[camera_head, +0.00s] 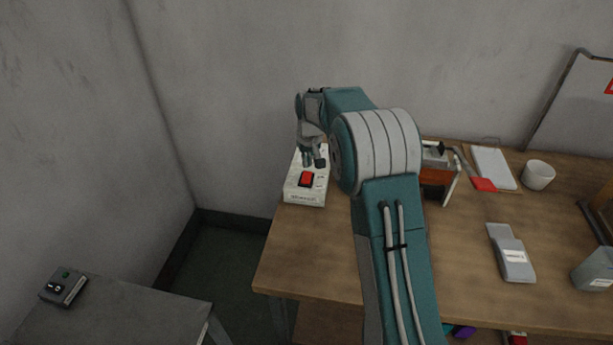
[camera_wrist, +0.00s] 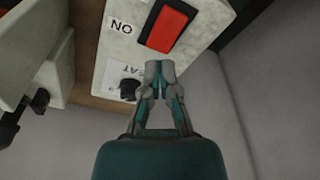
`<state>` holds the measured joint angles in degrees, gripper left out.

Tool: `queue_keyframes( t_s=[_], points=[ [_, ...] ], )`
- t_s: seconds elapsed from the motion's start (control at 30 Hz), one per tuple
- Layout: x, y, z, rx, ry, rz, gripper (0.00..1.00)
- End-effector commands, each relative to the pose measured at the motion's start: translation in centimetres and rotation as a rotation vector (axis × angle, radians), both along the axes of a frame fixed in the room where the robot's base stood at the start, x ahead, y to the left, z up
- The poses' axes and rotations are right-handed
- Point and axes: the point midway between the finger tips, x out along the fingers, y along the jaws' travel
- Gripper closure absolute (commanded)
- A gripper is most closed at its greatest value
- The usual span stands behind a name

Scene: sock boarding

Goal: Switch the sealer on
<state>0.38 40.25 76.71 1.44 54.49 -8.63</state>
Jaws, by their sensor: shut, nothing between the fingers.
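The sealer's white control box (camera_head: 305,190) stands at the left end of the wooden table. It has a red rocker switch (camera_head: 306,179) on top. In the wrist view the red switch (camera_wrist: 167,27) sits beside an "ON" label (camera_wrist: 122,26), and a black knob (camera_wrist: 129,88) sits lower on the same face. My gripper (camera_head: 313,160) is shut and empty, over the far part of the box. In the wrist view its fingertips (camera_wrist: 160,68) lie between the switch and the knob in the picture. I cannot tell whether they touch the box. The switch's position is unclear.
An orange and grey device (camera_head: 437,172) stands right of my arm, partly hidden by it. A white cup (camera_head: 538,175), a white pad (camera_head: 493,168) and a grey tool (camera_head: 511,252) lie further right. A grey side table (camera_head: 120,315) is at the lower left.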

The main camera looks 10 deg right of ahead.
Motion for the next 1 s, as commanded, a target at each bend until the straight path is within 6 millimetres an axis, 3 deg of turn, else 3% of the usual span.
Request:
queue_keyframes(
  t_s=[1.0],
  points=[
    [0.0,0.0,-1.2,0.000,0.001,0.000,1.00]
  ],
)
